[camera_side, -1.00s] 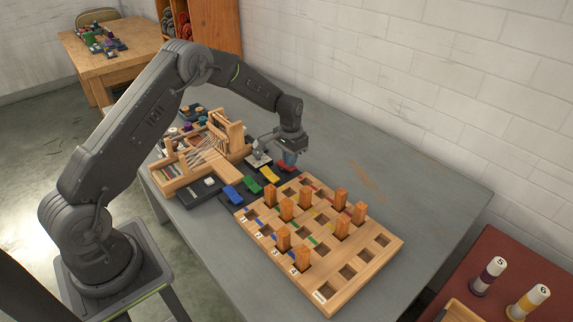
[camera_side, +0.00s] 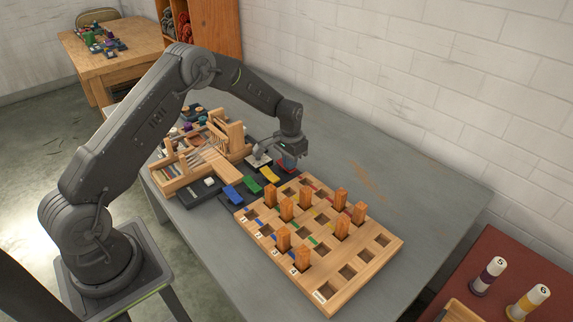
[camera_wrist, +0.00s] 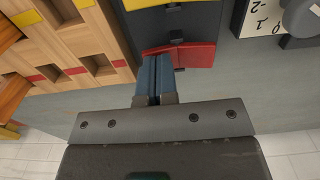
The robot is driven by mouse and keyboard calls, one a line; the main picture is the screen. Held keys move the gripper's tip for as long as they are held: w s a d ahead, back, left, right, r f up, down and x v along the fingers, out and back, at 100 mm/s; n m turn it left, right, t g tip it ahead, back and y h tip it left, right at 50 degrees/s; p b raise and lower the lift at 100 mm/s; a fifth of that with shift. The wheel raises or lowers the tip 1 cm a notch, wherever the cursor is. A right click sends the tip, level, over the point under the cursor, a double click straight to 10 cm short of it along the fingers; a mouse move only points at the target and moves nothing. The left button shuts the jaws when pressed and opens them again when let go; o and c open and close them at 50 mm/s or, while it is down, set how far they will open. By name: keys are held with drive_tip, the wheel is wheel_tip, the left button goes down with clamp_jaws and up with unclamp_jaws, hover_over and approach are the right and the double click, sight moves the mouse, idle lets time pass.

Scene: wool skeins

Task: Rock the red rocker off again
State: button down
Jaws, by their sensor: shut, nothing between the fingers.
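The red rocker (camera_wrist: 195,56) sits at the end of the row of rockers in the wrist view, on a dark base. In the side view the red rocker (camera_side: 287,168) is mostly hidden behind my gripper. My gripper (camera_wrist: 152,57) is shut and empty, its blue fingertips together at the left half of the red rocker. They look to be touching it or just over it; I cannot tell which. The rocker shows two red faces meeting at a ridge. Its exact tilt is hard to judge.
Yellow (camera_side: 269,175), green (camera_side: 251,184) and blue (camera_side: 233,196) rockers lie in line with the red one. A wooden board (camera_side: 322,296) with square holes and several orange pegs stands close by. A small white dial (camera_wrist: 262,18) is beside the rockers.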

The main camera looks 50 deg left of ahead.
drive_tip(key=shift+r, duration=3.5)
drive_tip(key=shift+r, duration=0.15)
drive_tip(key=s+d+r+t, duration=0.1)
drive_tip(key=s+d+r, duration=0.4)
drive_tip(key=r, duration=0.4)
drive_tip(key=s+d+r+t, duration=0.2)
drive_tip(key=s+r, duration=0.5)
drive_tip(key=r, duration=0.2)
drive_tip(key=s+d+r+t, duration=0.1)
drive_tip(key=s+d, duration=0.2)
drive_tip(key=s, duration=0.7)
drive_tip(key=s+d+r+t, duration=0.1)
drive_tip(key=s+d+r, duration=0.1)
drive_tip(key=s, duration=0.8)
drive_tip(key=shift+s+d+t, duration=0.3)
drive_tip(key=shift+s+d, duration=0.05)
drive_tip(key=shift+d, duration=0.15)
